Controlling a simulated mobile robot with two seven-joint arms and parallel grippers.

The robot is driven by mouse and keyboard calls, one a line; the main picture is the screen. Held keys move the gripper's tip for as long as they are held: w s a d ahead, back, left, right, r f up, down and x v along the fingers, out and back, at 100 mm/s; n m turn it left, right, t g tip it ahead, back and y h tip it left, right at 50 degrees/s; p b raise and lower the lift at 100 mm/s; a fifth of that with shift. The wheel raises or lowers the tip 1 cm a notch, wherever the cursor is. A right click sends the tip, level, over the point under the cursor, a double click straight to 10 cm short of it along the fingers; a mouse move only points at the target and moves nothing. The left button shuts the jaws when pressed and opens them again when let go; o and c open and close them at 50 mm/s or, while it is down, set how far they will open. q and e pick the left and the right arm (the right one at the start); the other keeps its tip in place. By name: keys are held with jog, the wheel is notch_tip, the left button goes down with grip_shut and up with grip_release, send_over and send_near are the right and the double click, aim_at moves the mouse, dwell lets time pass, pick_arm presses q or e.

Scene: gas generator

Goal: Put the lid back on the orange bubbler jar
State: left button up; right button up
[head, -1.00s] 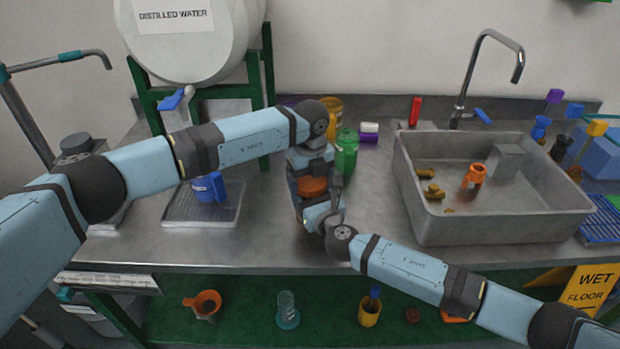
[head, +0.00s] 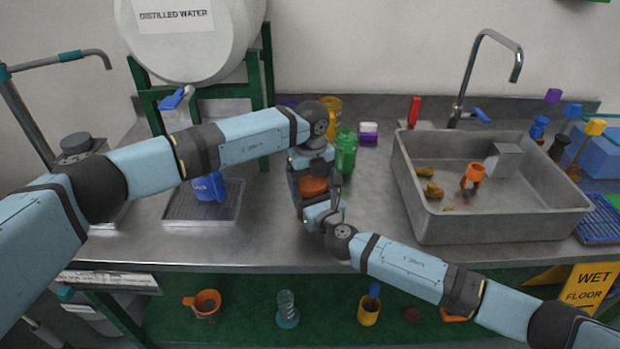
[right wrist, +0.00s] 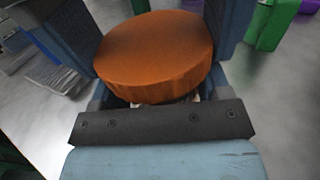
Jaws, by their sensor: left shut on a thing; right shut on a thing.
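The orange lid (head: 313,186) is a thick round disc with a ribbed edge, and it shows large in the right wrist view (right wrist: 155,52). My left gripper (head: 311,190) reaches down from above, with its dark blue fingers on either side of the lid, shut on it. My right gripper (head: 324,212) comes from the front right, just under the lid, and is shut on the jar. The jar body is almost wholly hidden by the lid and the fingers. I cannot tell whether the lid touches the jar's rim.
A green bottle (head: 346,152) stands close behind the grippers on the right. A blue jug (head: 208,187) sits on the drip tray (head: 190,215) to the left. The sink (head: 480,225) is at the right, holding an orange piece (head: 472,178) and several yellowish bits.

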pick_arm(q)
jog(key=shift+a+f, duration=0.3)
jog(key=shift+f, duration=0.25)
pick_arm(e)
jog(key=shift+s+a+r, duration=0.1)
jog(key=shift+a+r, duration=0.15)
jog(key=shift+r, duration=0.1)
pick_arm(q)
jog(key=shift+w+r, duration=0.1)
jog(key=shift+r, duration=0.25)
pick_arm(e)
jog(key=shift+f, duration=0.1)
pick_arm(q)
jog(key=shift+r, duration=0.15)
pick_arm(e)
jog(key=shift+w+d, duration=0.15)
jog(key=shift+w, duration=0.05)
